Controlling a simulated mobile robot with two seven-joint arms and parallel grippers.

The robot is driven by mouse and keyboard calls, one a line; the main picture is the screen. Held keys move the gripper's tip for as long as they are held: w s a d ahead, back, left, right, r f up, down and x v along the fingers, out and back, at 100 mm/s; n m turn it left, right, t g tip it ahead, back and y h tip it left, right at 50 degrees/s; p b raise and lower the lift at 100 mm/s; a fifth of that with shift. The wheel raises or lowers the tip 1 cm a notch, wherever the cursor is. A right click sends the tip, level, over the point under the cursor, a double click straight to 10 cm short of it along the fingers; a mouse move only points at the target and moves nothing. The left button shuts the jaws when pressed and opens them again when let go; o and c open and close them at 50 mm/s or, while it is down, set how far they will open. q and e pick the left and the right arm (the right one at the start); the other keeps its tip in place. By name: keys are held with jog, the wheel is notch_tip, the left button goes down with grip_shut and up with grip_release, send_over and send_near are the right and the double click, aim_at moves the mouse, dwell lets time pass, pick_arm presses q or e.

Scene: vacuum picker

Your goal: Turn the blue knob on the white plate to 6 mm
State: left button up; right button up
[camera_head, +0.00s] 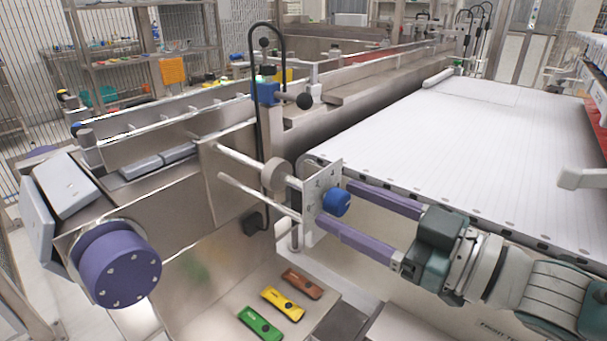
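The blue knob (337,202) sits on the front of a small upright white plate (320,197) with faint dark marks, beside the near left corner of the conveyor. My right gripper (333,203) comes in from the right. Its two long purple fingers are spread apart, one above and one below the knob, with the tips close to the plate. I cannot tell whether the fingers touch the knob. The scale reading is too small to make out.
A white conveyor belt (490,130) fills the right. Metal rods (262,172) run from the plate to a steel panel (230,185). A blue block with a black knob (305,101) stands behind.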

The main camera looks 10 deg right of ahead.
jog(key=shift+s, duration=0.1)
jog(key=v, duration=0.9)
jog(key=shift+s+d+p, duration=0.3)
jog(key=shift+p, duration=0.05)
jog(key=shift+a, duration=0.1)
